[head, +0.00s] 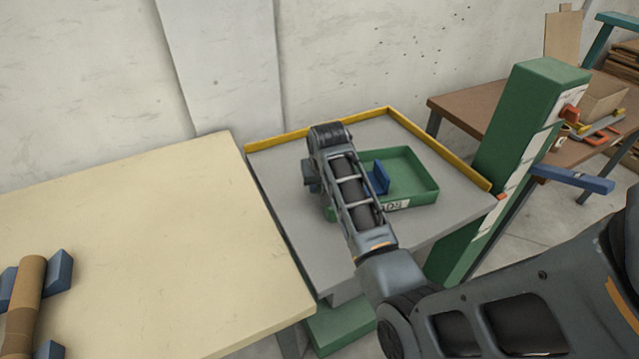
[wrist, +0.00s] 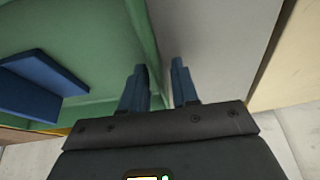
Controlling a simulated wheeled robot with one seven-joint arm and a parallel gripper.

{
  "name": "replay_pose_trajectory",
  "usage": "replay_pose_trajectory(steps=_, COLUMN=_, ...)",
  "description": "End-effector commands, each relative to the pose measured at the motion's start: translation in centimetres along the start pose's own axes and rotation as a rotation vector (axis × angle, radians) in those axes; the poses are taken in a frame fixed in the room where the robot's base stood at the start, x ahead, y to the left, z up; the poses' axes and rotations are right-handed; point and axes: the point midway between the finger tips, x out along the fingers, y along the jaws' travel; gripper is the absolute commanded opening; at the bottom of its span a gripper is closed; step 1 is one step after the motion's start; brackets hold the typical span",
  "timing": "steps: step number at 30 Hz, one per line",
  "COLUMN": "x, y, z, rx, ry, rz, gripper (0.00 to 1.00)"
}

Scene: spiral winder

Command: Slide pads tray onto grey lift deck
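The green pads tray (head: 425,172) sits flat on the grey lift deck (head: 285,190), right of its middle. A white label with partly hidden letters is on its front wall, and a blue upright piece (head: 380,179) stands inside. In the wrist view, the tray (wrist: 95,30) fills the left and the grey deck (wrist: 205,35) lies to its right. My gripper (wrist: 160,84) straddles the tray's side wall, one blue finger inside and one outside. The fingers are apart, with a gap beside the wall. In the head view, my arm covers the tray's left part and most of the gripper.
A yellow lip (head: 320,128) edges the deck's back and right sides. A cream table (head: 150,240) adjoins on the left, holding a brown roll (head: 25,300) between blue blocks. A green post (head: 515,150) with a blue arm (head: 572,179) stands close right. A brown bench (head: 470,105) is behind.

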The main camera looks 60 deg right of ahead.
Motion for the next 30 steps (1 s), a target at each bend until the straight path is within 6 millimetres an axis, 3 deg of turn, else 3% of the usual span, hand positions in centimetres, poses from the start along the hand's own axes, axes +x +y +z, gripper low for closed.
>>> replay_pose_trajectory(steps=11, x=-0.2, y=0.0, z=0.0, rx=0.0, ry=0.0, rz=0.0, gripper=0.39)
replay_pose_trajectory(steps=24, x=-6.4, y=0.0, z=0.0, rx=-0.001, ry=0.002, rz=0.0, gripper=0.39)
replay_pose_trajectory(steps=30, x=-7.7, y=0.0, z=0.0, rx=0.0, ry=0.001, rz=0.0, gripper=0.39)
